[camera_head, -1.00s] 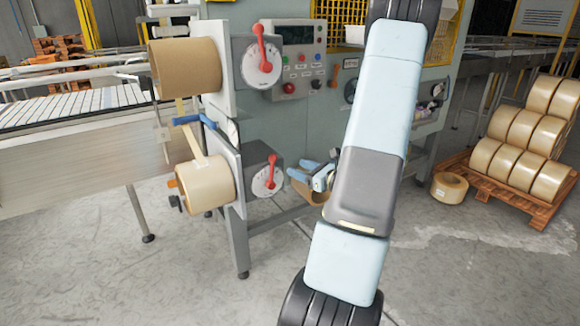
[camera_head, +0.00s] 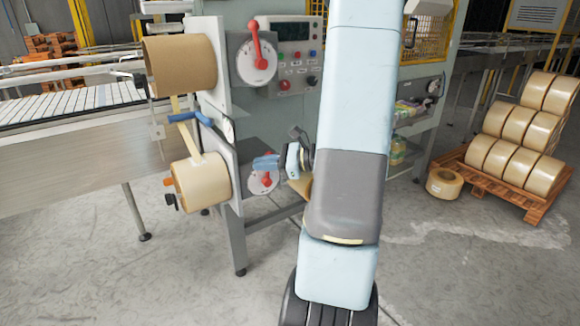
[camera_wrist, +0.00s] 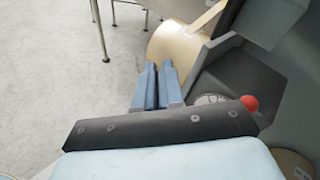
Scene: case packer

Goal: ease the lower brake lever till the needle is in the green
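The lower brake lever (camera_head: 267,181) is red, on a white dial (camera_head: 258,186) on the dark box beside the lower tape roll. My gripper (camera_head: 258,163) is in front of the dial's top and hides the upper part of the lever. In the wrist view the lever's red knob (camera_wrist: 249,103) and a strip of the dial (camera_wrist: 210,99) show right of my fingers (camera_wrist: 159,66), partly behind the gripper's body. The fingers lie close together with nothing seen between them, apart from the knob. The needle and the green zone cannot be made out.
The upper red lever (camera_head: 258,48) and its dial stand above. The lower tape roll (camera_head: 200,182) is just left of my gripper, with a blue arm (camera_head: 190,117) over it. A pallet of rolls (camera_head: 500,180) stands at the right. The floor in front is clear.

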